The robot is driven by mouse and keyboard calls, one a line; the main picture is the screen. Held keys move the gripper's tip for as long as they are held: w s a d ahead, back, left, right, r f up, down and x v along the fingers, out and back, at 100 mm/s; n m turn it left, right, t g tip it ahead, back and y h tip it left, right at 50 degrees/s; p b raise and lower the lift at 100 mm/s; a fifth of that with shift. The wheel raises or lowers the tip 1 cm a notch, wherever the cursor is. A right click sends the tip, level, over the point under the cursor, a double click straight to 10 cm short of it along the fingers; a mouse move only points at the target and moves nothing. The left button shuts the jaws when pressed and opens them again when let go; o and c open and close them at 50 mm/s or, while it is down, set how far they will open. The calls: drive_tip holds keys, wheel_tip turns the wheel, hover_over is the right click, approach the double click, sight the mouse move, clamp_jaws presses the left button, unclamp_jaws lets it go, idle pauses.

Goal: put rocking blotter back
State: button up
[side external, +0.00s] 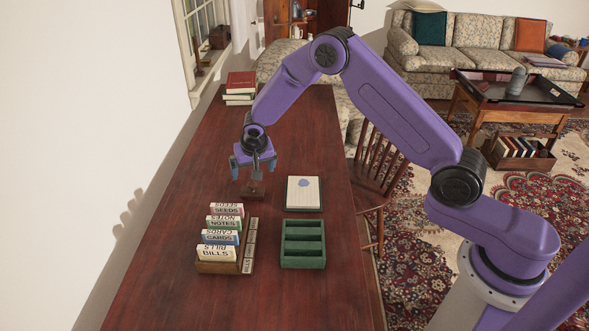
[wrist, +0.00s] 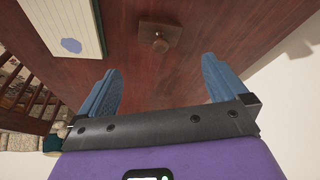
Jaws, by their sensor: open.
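The rocking blotter (side external: 252,191), a small brown wooden piece with a round knob, stands on the dark red-brown desk. In the wrist view the blotter (wrist: 158,34) lies ahead of and between my fingers, knob facing the camera. My gripper (side external: 254,166) is open and empty above the blotter; its two blue fingers (wrist: 160,75) are spread wide apart. I cannot tell exactly how high above the knob they are. A green tray (side external: 302,264) with three empty-looking compartments sits nearer the front of the desk.
A pale pad with a blue blot (side external: 303,193) lies right of the blotter. A wooden card holder (side external: 217,267) with labelled cards, SEEDS, NOTES, CARDS and BILLS, stands left of the tray. Stacked books (side external: 240,87) lie at the far end.

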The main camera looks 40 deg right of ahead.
drive_tip(key=shift+a+r, duration=0.1)
drive_tip(key=s+a+r+n+g+y, duration=0.15)
drive_tip(key=s+r+n, duration=0.25)
drive_tip(key=s+r, duration=0.45)
drive_tip(key=s+a+r+n, duration=0.3)
drive_tip(key=s+r+n, duration=0.15)
drive_tip(key=s, duration=0.65)
drive_tip(key=s+d+r+n, duration=0.1)
drive_tip(key=s+d+n, duration=0.1)
drive_tip(key=s, duration=0.6)
drive_tip(key=s+d+r+n+g, duration=0.1)
drive_tip(key=s+d+n, duration=0.2)
drive_tip(key=s, duration=0.6)
drive_tip(key=s+d+r+n+g, duration=0.1)
drive_tip(key=s+d+r+n, duration=0.1)
drive_tip(key=s, duration=0.7)
drive_tip(key=shift+s+d+n+y, duration=0.15)
drive_tip(key=shift+d+n+y, duration=0.2)
drive_tip(key=shift+d+n, duration=0.4)
